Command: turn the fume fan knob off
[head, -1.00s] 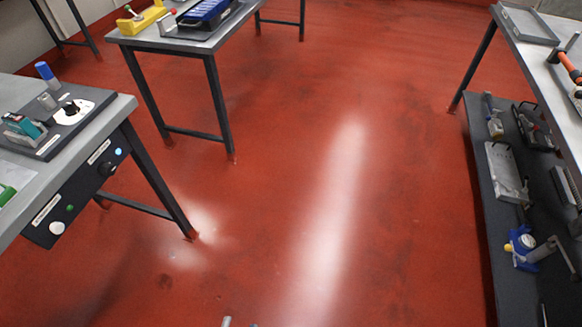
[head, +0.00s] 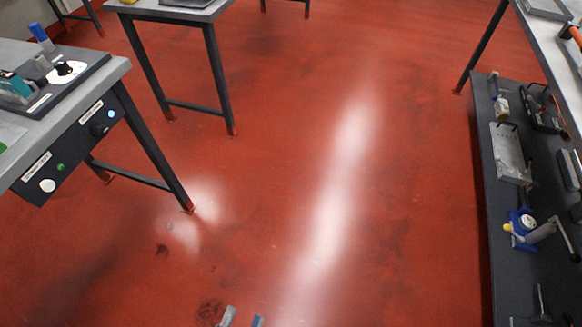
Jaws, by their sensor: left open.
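A dark control panel (head: 75,150) hangs under the front edge of the left table. A round black knob (head: 99,129) is at its right end, below a white label too small to read and beside a lit blue lamp (head: 110,114). I cannot read whether this is the fume fan knob, nor its setting. Another black knob on a white dial (head: 66,70) sits on the tabletop. My left gripper (head: 242,318) shows only its fingertips at the bottom edge, apart and empty over the red floor, well away from the panel. My right gripper is not visible.
The panel also has a white button (head: 47,186) and a green lamp (head: 60,167). The left table (head: 25,130) has a dark leg by the panel. A shelf with tools (head: 505,270) stands at the right. The red floor between is clear.

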